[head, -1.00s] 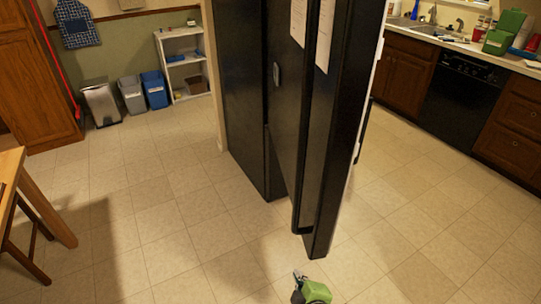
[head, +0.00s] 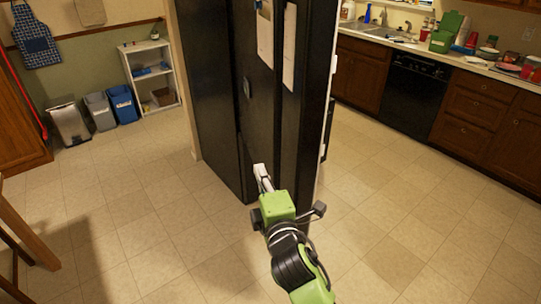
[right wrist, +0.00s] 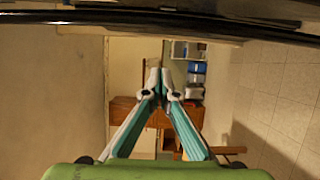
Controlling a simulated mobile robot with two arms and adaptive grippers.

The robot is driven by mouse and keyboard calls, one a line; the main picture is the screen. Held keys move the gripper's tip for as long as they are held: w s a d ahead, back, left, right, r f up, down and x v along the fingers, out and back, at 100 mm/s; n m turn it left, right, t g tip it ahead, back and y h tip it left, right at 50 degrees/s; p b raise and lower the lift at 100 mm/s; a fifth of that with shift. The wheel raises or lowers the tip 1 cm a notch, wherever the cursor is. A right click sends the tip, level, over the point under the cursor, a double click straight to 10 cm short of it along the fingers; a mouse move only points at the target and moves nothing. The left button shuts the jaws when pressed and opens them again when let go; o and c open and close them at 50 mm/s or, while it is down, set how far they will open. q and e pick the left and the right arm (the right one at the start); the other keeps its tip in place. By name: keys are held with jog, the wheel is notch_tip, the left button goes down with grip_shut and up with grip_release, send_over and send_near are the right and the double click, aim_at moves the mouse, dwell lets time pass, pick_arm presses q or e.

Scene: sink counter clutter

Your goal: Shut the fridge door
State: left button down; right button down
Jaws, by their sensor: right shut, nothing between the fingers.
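The fridge (head: 208,90) is tall and black and stands left of centre in the head view. Its black door (head: 308,110) stands open toward me, with a strip of its white inner side along the right edge. My right gripper (head: 261,170) is shut and empty, its white fingertips in front of the lower part of the door. I cannot tell whether they touch it. In the right wrist view the closed fingertips (right wrist: 160,80) point away from me, and a dark edge crosses the top. My left gripper is out of view.
Papers (head: 289,45) hang on the black panels. Bins (head: 122,103) and a white shelf (head: 153,80) stand at the back left. A wooden table is at the left edge. The counter with a black dishwasher (head: 412,95) is on the right. The tiled floor (head: 390,210) between is clear.

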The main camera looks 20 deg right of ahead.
jog(key=w+d+p, duration=0.2)
jog(key=w+d, duration=0.2)
jog(key=shift+w+p, duration=0.25)
jog(key=shift+p, duration=0.1)
jog(key=shift+d, duration=0.1)
